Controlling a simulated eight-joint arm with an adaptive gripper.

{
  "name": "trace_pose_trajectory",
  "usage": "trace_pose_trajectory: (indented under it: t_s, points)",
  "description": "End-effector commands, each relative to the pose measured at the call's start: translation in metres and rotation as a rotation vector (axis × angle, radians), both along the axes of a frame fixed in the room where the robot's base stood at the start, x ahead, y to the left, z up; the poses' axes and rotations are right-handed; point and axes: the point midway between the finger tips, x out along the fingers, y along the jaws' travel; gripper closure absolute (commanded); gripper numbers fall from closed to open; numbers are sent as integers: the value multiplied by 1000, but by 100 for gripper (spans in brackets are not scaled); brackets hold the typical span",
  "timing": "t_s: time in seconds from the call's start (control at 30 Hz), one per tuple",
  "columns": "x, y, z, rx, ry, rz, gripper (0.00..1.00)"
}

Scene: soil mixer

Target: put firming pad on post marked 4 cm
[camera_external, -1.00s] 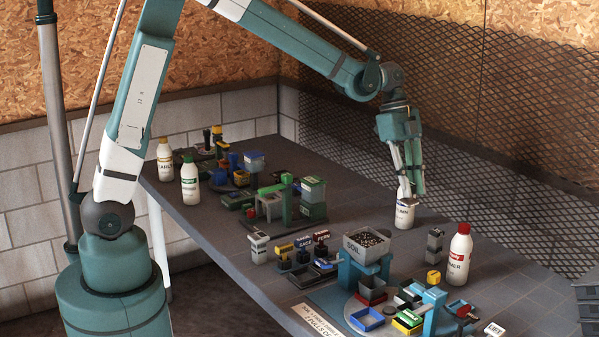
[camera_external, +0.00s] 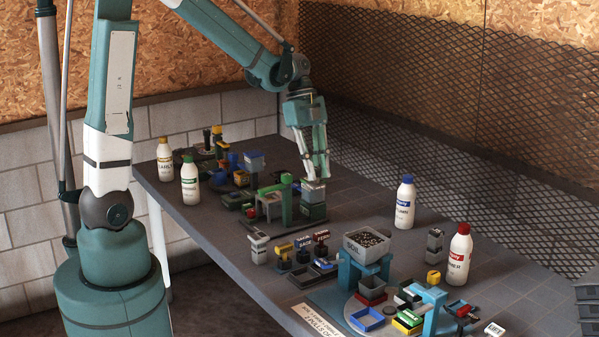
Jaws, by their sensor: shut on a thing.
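My gripper (camera_external: 315,180) points down at the back middle of the table, over the green machine (camera_external: 288,205). It is shut on the pale top of a box (camera_external: 313,196) at that machine's right end; the fingers hide part of it. I cannot tell which thing is the firming pad or which post is marked 4 cm.
A grey soil hopper (camera_external: 366,246) stands on a blue frame at the front. A blue-capped bottle (camera_external: 405,203) and a red-capped bottle (camera_external: 459,254) stand at the right. Two bottles (camera_external: 190,181) (camera_external: 165,160) stand at the left. The table between the green machine and the blue-capped bottle is clear.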

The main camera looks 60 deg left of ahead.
Motion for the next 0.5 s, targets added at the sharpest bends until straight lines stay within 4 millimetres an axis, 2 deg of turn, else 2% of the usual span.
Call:
trace_pose_trajectory:
  t_s: [0.03, 0.2, 0.5]
  points:
    - [-10, 11, 1, -1, 1, 4, 97]
    - [-43, 39, -1, -6, 1, 4, 97]
    - [-99, 75, -4, -16, 1, 2, 97]
